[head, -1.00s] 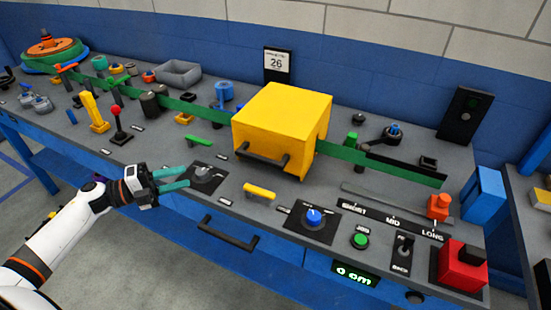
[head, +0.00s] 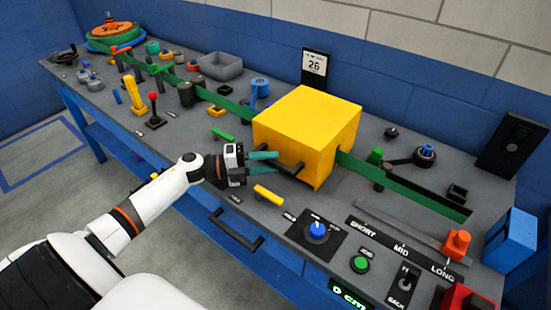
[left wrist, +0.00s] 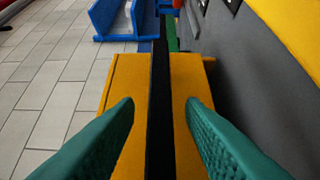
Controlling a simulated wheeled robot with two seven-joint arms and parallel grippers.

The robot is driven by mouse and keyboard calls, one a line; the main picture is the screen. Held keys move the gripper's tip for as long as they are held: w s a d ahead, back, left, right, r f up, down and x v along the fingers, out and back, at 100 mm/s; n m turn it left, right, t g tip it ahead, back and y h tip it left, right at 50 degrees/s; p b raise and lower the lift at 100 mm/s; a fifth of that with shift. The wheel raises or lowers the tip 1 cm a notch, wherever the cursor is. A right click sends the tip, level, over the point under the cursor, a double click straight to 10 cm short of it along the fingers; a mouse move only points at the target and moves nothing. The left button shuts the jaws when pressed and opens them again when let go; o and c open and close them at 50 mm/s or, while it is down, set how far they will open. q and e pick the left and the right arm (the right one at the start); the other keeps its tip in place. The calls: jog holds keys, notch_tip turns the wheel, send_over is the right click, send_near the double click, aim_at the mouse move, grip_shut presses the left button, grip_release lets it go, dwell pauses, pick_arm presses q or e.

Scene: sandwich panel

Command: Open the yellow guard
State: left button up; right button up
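The yellow guard (head: 305,118) is a box over the green strip on the grey bench, and it looks closed. Its black bar handle (head: 293,168) is on the front face, partly hidden by my fingers in the head view. My left gripper (head: 277,163) is at the handle with its teal fingers apart. In the left wrist view the handle (left wrist: 160,120) runs between the two open fingers (left wrist: 161,103), with a visible gap on each side. The guard (left wrist: 128,80) shows behind it. My right gripper is not in view.
A yellow bar handle (head: 268,194) and a blue knob (head: 317,230) are in front of the guard. A black drawer-like handle (head: 236,230) is on the bench's front. A green strip (head: 405,186) runs out to the right. Levers (head: 154,110) stand to the left.

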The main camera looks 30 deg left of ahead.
pick_arm(q)
jog(key=shift+x, duration=1.05)
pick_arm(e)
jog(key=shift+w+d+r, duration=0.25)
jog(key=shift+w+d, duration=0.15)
pick_arm(q)
grip_shut()
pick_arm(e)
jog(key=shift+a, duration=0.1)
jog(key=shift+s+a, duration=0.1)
